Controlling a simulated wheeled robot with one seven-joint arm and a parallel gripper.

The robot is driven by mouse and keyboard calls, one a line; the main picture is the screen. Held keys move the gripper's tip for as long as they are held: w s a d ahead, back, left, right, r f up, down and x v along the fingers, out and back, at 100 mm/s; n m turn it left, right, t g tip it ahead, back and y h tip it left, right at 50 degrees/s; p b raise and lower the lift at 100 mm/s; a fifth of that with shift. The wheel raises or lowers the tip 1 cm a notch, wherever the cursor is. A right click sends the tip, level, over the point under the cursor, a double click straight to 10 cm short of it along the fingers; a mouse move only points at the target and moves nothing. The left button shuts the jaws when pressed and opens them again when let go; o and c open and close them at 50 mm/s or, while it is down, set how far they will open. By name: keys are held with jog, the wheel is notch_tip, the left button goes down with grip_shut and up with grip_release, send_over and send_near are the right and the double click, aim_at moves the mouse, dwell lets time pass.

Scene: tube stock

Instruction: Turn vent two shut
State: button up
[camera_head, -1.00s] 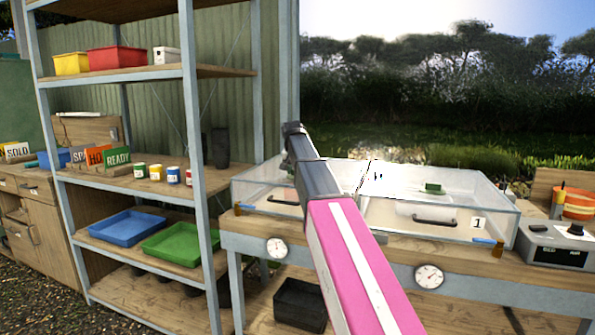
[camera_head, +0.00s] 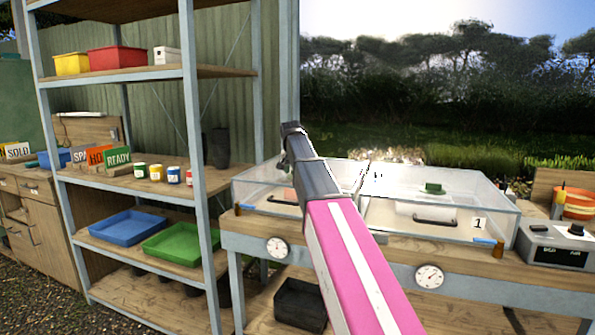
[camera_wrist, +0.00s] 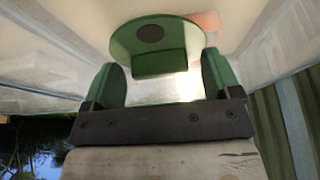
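In the wrist view a green vent knob (camera_wrist: 157,42) lies just ahead, a round disc with a dark centre spot and a raised block grip. My gripper (camera_wrist: 161,78) is open, its two green fingers spread toward the two sides of the block, with no clear contact. In the head view my arm hides this vent and my gripper over the left clear-lidded box (camera_head: 258,190); no number shows there. The right clear-lidded box (camera_head: 385,218) bears a label "1" and has its own green vent (camera_head: 433,188) on the lid.
Both boxes stand on a bench with dial gauges (camera_head: 277,247) on its front. A grey control box (camera_head: 555,245) sits at the right. A metal shelf rack (camera_head: 192,120) with trays stands close at the left. A black crate (camera_head: 300,304) is under the bench.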

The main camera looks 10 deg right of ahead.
jog(key=v, duration=1)
jog(key=shift+s+r, duration=0.2)
jog(key=shift+r, duration=0.15)
jog(key=shift+a, duration=0.1)
